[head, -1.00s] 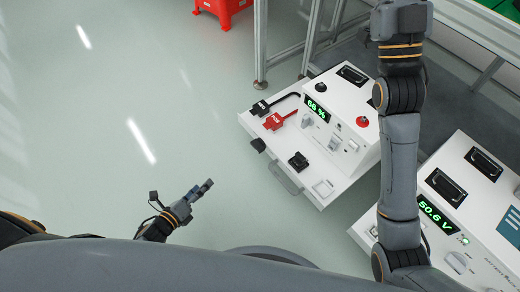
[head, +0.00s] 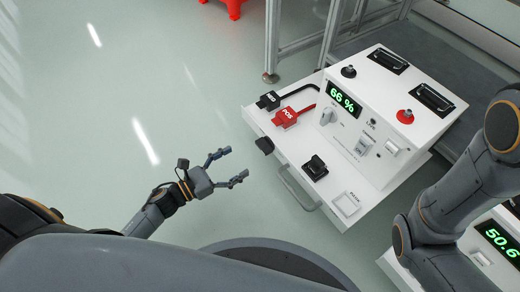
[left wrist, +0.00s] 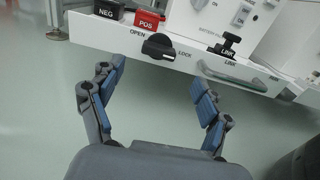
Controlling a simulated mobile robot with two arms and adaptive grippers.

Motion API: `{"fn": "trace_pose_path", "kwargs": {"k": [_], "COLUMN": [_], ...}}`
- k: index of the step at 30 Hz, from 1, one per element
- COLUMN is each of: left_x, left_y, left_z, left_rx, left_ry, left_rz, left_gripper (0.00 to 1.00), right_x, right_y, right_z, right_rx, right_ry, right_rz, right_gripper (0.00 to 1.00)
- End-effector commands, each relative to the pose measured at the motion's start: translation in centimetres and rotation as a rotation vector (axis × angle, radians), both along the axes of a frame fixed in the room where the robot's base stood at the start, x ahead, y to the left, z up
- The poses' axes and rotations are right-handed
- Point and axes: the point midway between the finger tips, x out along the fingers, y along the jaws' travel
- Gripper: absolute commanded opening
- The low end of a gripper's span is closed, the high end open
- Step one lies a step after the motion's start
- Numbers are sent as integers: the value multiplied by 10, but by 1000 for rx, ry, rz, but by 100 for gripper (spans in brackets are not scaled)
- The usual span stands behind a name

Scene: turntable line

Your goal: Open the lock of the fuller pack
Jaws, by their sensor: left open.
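The white pack (head: 400,105) on the right of the head view shows 66 % in green. Its lock is a black knob (head: 264,145) on the front edge. The left wrist view shows the knob (left wrist: 158,46) between the labels OPEN and LOCK; I cannot tell surely which one it points to. My left gripper (head: 236,164) is open and empty, just left of and below the knob, apart from it. In the left wrist view its two fingers (left wrist: 160,84) are spread toward the front edge. My right arm shows at the right, but its gripper is out of view.
Black NEG (head: 268,101) and red POS (head: 285,118) plugs sit on the pack's ledge. A black LINK handle (head: 315,167) and a grey bar handle (head: 296,190) are nearby. Open floor lies left.

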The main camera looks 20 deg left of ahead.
Motion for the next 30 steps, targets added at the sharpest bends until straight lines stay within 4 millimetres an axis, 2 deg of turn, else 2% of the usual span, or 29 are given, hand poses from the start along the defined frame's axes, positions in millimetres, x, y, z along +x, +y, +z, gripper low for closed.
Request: {"fn": "trace_pose_path", "kwargs": {"k": [1,6,12,18,26,30], "left_x": [10,39,63,72,73,73], "left_y": [-8,-30,-48,-55,-56,-56], "left_z": [-3,-3,-2,-1,0,0], "left_rx": [-1,-2,-1,0,-1,-1], "left_ry": [-6,-3,-1,1,2,2], "left_rz": [-2,-1,0,2,2,2], "left_gripper": [77,77,77,77,77,51], "right_x": [0,1,1,1,0,1], "right_y": [0,0,0,0,0,0], "right_z": [-9,-23,-33,-36,-36,-36], "right_rx": [0,0,0,0,0,0], "right_ry": [1,2,2,1,2,2], "right_rz": [0,0,0,0,0,0], "right_gripper": [0,0,0,0,0,0]}}
